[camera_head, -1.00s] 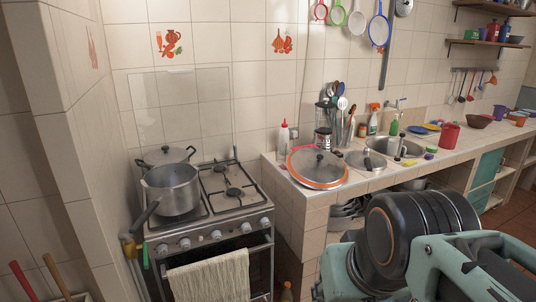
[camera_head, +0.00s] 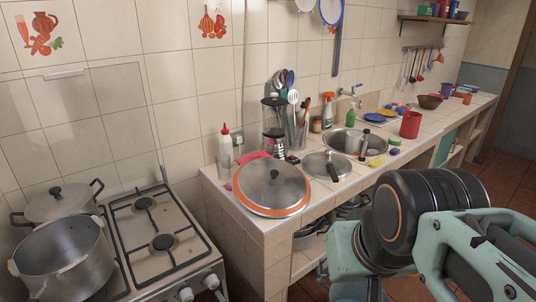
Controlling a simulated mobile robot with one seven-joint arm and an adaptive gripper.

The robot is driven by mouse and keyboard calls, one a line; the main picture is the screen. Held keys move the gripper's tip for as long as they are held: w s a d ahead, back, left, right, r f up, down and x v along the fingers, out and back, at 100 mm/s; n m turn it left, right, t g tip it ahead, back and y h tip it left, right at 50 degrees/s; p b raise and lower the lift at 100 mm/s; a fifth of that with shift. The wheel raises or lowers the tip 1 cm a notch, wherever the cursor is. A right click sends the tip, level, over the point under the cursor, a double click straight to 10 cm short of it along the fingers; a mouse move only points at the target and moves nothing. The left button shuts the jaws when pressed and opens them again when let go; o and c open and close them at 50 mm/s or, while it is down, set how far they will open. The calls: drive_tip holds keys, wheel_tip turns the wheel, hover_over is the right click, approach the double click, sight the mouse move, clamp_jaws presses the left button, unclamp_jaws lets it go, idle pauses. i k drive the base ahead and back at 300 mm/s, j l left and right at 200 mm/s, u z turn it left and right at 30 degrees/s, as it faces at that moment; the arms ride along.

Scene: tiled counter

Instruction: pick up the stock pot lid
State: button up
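A large round metal lid (camera_head: 268,180) with an orange rim and a dark knob lies flat on the near left end of the tiled counter (camera_head: 214,184). A second metal lid (camera_head: 75,203) with a dark knob sits on a two-handled pot at the back left of the stove. The frames do not show which one is the stock pot lid. My arm fills the lower right of the view, apart from both lids. My gripper's fingers are not in view.
An open pot (camera_head: 65,262) stands at the front left of the stove (camera_head: 165,262). A lidded pan (camera_head: 325,165), a white bottle with a red cap (camera_head: 225,150) and a blender (camera_head: 274,120) stand near the orange-rimmed lid. The sink (camera_head: 350,142) is behind.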

sight(266, 186)
drive_tip(key=i+l+u, duration=0.1)
drive_tip(key=i, duration=0.35)
drive_tip(key=i+l+u, duration=0.15)
drive_tip(key=i+l, duration=0.2)
drive_tip(key=i, duration=0.15)
drive_tip(key=i+u, duration=0.25)
drive_tip(key=l, duration=0.25)
drive_tip(key=i+l+z, duration=0.1)
drive_tip(key=i+l, duration=0.05)
drive_tip(key=l, duration=0.05)
